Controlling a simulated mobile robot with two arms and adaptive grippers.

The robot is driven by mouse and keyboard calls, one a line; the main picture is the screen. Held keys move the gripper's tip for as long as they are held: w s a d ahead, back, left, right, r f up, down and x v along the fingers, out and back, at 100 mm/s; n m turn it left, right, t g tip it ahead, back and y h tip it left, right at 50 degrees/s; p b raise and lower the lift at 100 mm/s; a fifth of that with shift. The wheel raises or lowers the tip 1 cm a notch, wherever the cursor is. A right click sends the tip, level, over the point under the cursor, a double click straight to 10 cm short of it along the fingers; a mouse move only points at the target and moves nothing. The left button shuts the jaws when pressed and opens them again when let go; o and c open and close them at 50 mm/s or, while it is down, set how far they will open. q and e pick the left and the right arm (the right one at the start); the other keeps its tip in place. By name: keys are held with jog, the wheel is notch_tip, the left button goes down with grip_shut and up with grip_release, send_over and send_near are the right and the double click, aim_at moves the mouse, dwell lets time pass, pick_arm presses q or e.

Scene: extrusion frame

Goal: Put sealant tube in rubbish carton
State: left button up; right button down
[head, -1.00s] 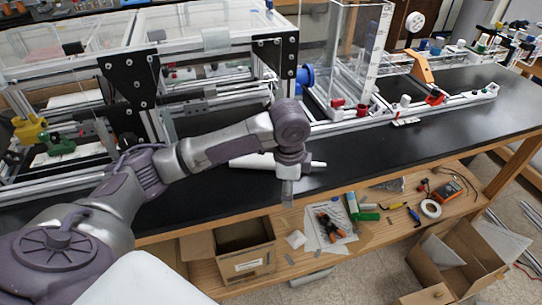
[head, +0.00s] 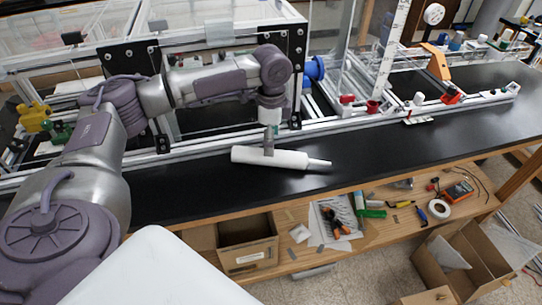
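The white sealant tube (head: 295,160) lies on its side on the black bench top, near the front edge, with its nozzle pointing right. My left gripper (head: 269,151) points down at the tube's middle, overlapping it in the picture; whether its fingers are open or closed around the tube is not clear. An open cardboard carton (head: 249,258) sits on the wooden shelf below the bench. A larger open carton (head: 485,262) stands on the floor at the lower right. I cannot tell which is the rubbish carton. My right gripper is not in view.
The aluminium extrusion frame (head: 350,125) with clear panels runs along the bench behind the tube. The shelf holds pliers (head: 338,222), a tape roll (head: 438,208) and an orange meter (head: 458,191). The black bench right of the tube is clear.

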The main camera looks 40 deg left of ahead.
aim_at(281, 159)
pick_arm(q)
jog(key=shift+s+d+f+p, duration=0.1)
jog(key=shift+f+p, duration=0.1)
jog(key=shift+f, duration=0.8)
jog(key=shift+s+a+f+p, duration=0.1)
jog(key=shift+f+p, duration=0.1)
jog(key=shift+f, duration=0.75)
jog(key=shift+s+d+f+p, duration=0.1)
jog(key=shift+f+p, duration=0.1)
jog(key=shift+f, duration=0.8)
jog(key=shift+r, duration=0.1)
grip_shut()
